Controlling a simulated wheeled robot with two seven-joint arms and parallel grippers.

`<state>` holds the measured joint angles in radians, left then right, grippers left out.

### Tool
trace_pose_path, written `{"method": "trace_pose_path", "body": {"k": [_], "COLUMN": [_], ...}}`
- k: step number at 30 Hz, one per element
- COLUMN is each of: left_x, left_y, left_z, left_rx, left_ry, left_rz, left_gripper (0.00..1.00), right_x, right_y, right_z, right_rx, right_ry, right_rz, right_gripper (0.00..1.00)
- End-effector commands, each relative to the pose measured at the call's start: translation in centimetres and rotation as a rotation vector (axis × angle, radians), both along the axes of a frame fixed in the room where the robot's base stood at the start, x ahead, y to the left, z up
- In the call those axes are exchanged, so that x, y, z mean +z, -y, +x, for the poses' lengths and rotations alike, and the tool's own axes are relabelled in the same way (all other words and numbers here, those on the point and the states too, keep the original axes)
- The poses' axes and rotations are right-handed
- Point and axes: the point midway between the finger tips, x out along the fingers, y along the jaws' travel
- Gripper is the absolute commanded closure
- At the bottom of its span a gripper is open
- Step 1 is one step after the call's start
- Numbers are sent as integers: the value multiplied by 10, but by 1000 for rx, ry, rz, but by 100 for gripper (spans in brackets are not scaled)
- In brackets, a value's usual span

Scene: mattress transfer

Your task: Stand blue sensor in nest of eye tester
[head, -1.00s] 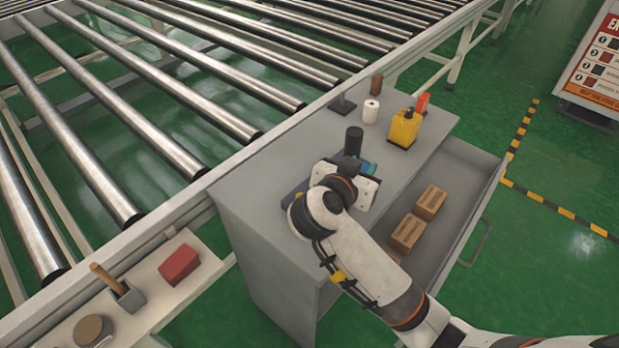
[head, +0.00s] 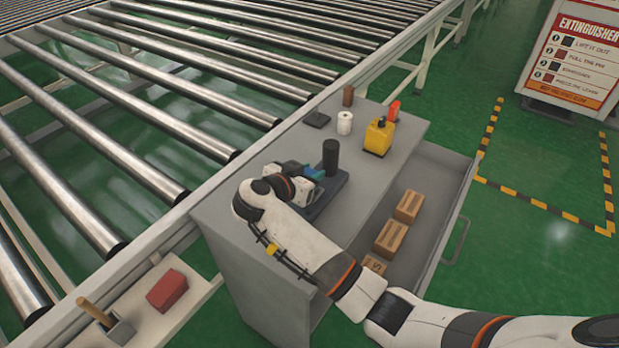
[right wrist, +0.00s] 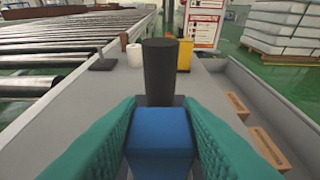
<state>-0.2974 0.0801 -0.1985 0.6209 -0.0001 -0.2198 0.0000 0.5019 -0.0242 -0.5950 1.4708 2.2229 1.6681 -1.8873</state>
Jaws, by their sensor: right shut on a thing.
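The eye tester has a dark flat base (head: 328,197) and an upright black cylinder (head: 330,157), and stands on the grey cabinet top. My right gripper (head: 313,172) is at the left of the cylinder, over or beside the base. In the right wrist view its green fingers (right wrist: 160,145) are shut on the blue sensor (right wrist: 160,130), a blue block in front of the black cylinder (right wrist: 160,72). The arm and fingers hide much of the sensor in the head view. The nest cannot be made out, nor whether the sensor touches the base. My left gripper is not in view.
A yellow container (head: 379,138), a white roll (head: 344,123) and a dark stand (head: 316,119) are farther back on the cabinet. An open drawer (head: 440,190) on the right holds cardboard boxes (head: 390,237). A roller conveyor (head: 150,100) runs along the left.

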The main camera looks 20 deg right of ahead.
Motion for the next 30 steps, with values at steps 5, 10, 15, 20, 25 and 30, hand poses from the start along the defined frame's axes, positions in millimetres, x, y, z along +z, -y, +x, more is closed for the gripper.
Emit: {"method": "trace_pose_path", "body": {"k": [5, 10, 15, 20, 25, 30], "left_x": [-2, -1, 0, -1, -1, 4], "left_y": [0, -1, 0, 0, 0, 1], "left_z": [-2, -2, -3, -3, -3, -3], "left_rx": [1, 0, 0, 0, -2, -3], "left_ry": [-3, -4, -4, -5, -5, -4], "left_rz": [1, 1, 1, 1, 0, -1], "left_gripper": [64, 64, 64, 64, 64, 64], "right_x": [-14, -13, -16, -16, -16, -9], "right_y": [0, 0, 0, 0, 0, -1], "right_z": [0, 0, 0, 0, 0, -1], "right_rx": [1, 0, 0, -1, 0, 1], "right_ry": [2, 2, 0, 1, 1, 1], "right_rz": [0, 1, 1, 1, 1, 1], "right_gripper": [91, 91, 64, 46, 46, 46]}}
